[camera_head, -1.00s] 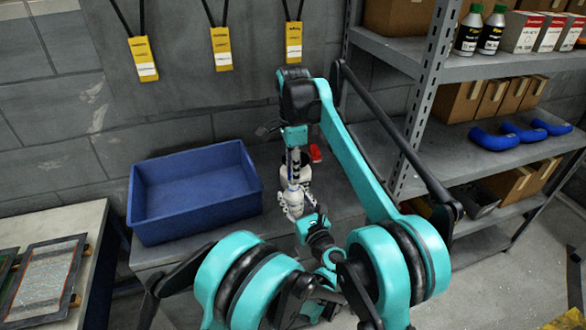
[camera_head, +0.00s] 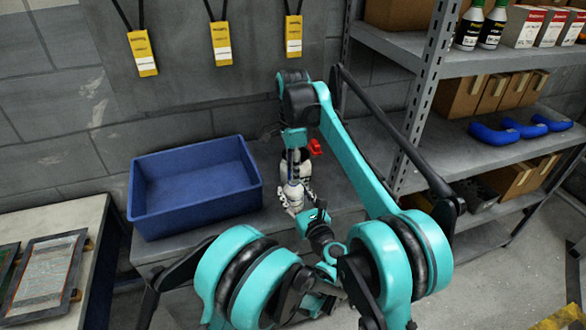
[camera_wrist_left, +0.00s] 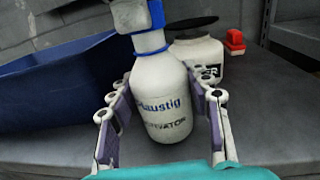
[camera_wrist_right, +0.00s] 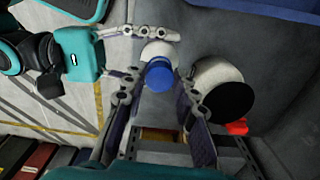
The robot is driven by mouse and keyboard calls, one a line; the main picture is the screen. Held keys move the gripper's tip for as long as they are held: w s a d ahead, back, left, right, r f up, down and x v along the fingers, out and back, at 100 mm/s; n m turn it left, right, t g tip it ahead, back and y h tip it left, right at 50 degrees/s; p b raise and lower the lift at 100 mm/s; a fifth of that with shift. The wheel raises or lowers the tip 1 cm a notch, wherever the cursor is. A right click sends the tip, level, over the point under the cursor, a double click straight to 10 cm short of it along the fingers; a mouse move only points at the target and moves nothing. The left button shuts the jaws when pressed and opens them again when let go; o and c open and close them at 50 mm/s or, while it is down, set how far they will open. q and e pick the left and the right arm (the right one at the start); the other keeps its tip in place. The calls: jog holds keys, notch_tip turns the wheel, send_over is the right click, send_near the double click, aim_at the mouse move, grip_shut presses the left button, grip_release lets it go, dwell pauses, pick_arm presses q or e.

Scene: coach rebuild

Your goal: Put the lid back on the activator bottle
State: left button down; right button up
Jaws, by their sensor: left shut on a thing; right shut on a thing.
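The white activator bottle (camera_wrist_left: 172,105) stands upright between the fingers of my left gripper (camera_wrist_left: 160,108), which is shut on it. In the head view the bottle (camera_head: 293,192) is small and partly covered by the grippers. A blue ring (camera_wrist_left: 150,53) circles its neck. The blue lid (camera_wrist_right: 160,76) is between the fingertips of my right gripper (camera_wrist_right: 158,90), which points down over the bottle. In the left wrist view the lid (camera_wrist_left: 157,13) is directly above the neck. I cannot tell whether it touches the neck.
A white jar with a black top (camera_wrist_left: 198,55) stands close behind the bottle. A red object (camera_wrist_left: 235,40) lies beyond it. An empty blue bin (camera_head: 195,225) is to the left on the grey bench (camera_wrist_left: 270,120). A metal shelf unit (camera_head: 420,110) stands at the right.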

jog(key=shift+f, duration=0.45)
jog(key=m, duration=0.6)
jog(key=shift+m, duration=0.3)
jog(key=m, duration=0.4)
jog(key=shift+w+m, duration=0.1)
jog(key=shift+m, duration=0.3)
jog(key=m, duration=0.4)
jog(key=shift+m, duration=0.4)
jog(key=o, duration=0.7)
